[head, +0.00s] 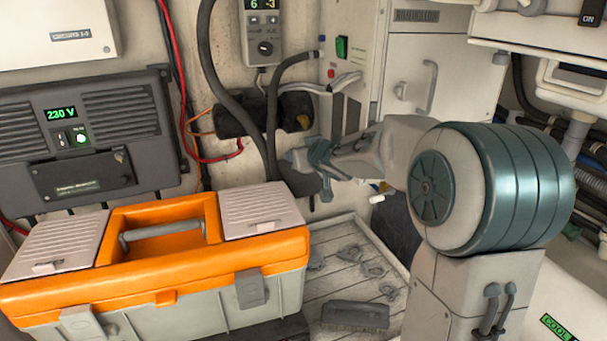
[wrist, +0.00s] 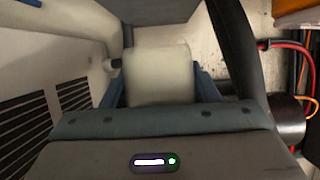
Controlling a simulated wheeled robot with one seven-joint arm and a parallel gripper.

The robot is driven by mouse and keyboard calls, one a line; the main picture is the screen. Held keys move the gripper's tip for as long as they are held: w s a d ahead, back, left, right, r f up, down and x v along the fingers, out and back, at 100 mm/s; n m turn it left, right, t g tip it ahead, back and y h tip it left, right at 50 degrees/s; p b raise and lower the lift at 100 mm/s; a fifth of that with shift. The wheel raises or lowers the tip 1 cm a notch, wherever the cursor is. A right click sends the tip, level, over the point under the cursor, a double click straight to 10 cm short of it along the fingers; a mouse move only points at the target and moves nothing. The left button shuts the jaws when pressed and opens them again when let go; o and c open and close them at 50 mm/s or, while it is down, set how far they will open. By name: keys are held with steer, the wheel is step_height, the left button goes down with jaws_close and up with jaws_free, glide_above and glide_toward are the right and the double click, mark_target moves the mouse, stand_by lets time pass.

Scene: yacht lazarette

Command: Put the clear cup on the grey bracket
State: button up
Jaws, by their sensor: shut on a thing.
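My gripper (head: 318,168) is stretched out toward the wall, to the right of the black hoses in the head view. In the wrist view a pale, whitish, rounded thing, taken to be the clear cup (wrist: 160,78), sits between my blue-grey fingers, and they are shut on it. I cannot make out the cup in the head view. A dark grey flat surface (wrist: 165,10) lies just beyond the cup in the wrist view; it may be the grey bracket, but I cannot tell for certain. Whether the cup touches it is unclear.
An orange and grey toolbox (head: 165,262) stands at lower left. A brush (head: 355,315) lies on the pale slatted floor. Thick black hoses (head: 272,120) and a red cable (head: 183,95) run close by the gripper.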

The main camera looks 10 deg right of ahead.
mark_target(303, 180)
step_height(303, 180, down, 4)
steer(key=b, duration=0.3)
steer(key=shift+w, duration=0.25)
steer(key=shift+f, duration=0.1)
steer(key=shift+f, duration=0.15)
steer(key=o, duration=1)
steer(key=shift+c, duration=0.2)
